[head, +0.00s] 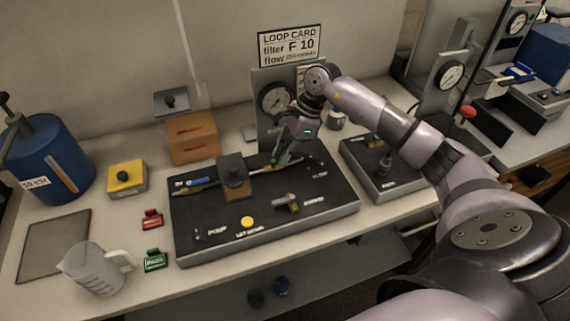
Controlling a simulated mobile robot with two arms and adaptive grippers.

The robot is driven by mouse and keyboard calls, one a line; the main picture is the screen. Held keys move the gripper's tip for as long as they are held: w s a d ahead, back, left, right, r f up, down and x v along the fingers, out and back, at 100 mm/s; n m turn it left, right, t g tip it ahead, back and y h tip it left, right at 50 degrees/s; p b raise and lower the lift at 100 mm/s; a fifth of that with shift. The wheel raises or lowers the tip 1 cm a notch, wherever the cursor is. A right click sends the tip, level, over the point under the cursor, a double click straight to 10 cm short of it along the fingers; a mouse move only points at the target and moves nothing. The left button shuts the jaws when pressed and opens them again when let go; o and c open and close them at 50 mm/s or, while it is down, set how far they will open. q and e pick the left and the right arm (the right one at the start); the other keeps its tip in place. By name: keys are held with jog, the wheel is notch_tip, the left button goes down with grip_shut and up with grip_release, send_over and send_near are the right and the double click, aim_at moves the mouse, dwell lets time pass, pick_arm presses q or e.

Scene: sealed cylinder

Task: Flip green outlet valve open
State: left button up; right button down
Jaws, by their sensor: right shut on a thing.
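A dark panel (270,232) on the bench carries a pipe line with a blue valve handle (200,182) on its left. A block-shaped filter housing (234,170) stands in the middle of the line. My right gripper (284,158) reaches down behind and right of the housing, at the outlet side of the line. It is shut on a small part there, which appears to be the green outlet valve. The fingers hide most of that part, so its angle is unclear. My left gripper is not in view.
A gauge (275,98) stands behind the panel under a loop card (290,45). A yellow button (247,221) and a grey lever (288,202) are on the panel front. Red (152,219) and green (155,260) tags and a jug (92,268) lie left. A smaller panel (385,185) stands right.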

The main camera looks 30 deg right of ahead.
jog(key=shift+w+d+n+g+b, duration=0.1)
jog(key=shift+w+n+g+b, duration=0.15)
jog(key=shift+n+b, duration=0.4)
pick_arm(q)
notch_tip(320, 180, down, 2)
pick_arm(e)
jog(key=c, duration=1.6)
grip_release()
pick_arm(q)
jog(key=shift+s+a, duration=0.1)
pick_arm(e)
jog(key=shift+r, duration=0.1)
jog(key=v, duration=1.2)
jog(key=shift+d, duration=0.1)
